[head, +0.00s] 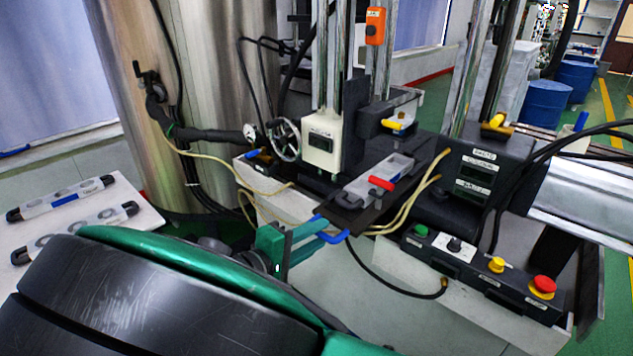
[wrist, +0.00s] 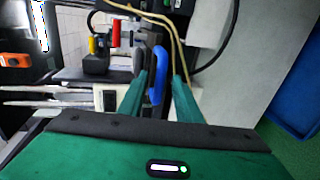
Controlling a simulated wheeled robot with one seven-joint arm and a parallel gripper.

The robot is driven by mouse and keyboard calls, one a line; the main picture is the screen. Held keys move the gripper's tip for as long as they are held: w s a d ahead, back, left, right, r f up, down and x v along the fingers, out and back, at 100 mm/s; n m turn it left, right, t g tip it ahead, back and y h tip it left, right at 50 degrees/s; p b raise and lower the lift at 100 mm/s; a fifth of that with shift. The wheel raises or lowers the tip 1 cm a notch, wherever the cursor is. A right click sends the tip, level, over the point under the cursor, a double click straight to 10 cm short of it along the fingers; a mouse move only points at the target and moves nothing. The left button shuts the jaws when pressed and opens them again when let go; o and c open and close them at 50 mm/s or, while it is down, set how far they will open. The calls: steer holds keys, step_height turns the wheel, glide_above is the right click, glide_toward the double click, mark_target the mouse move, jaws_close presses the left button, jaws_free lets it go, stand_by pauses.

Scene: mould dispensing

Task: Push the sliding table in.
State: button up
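The sliding table is a dark plate (head: 346,218) that sticks out towards me from the press. A grey mould (head: 362,190) with a red handle (head: 381,184) lies on it. A blue pull handle (head: 334,238) is at the plate's near end; it also shows in the wrist view (wrist: 157,78). My green gripper (head: 318,229) is at this handle. In the wrist view its two fingers (wrist: 160,82) stand apart, with the blue handle between them and gaps on both sides. The green fingers partly hide the handle in the head view.
A control box (head: 480,272) with coloured buttons sits right of the sliding table. Yellowish hoses (head: 412,211) run close beside the plate. A white side table (head: 95,232) at left holds two more moulds. A steel tank (head: 225,110) stands behind.

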steer(key=shift+x, duration=0.9)
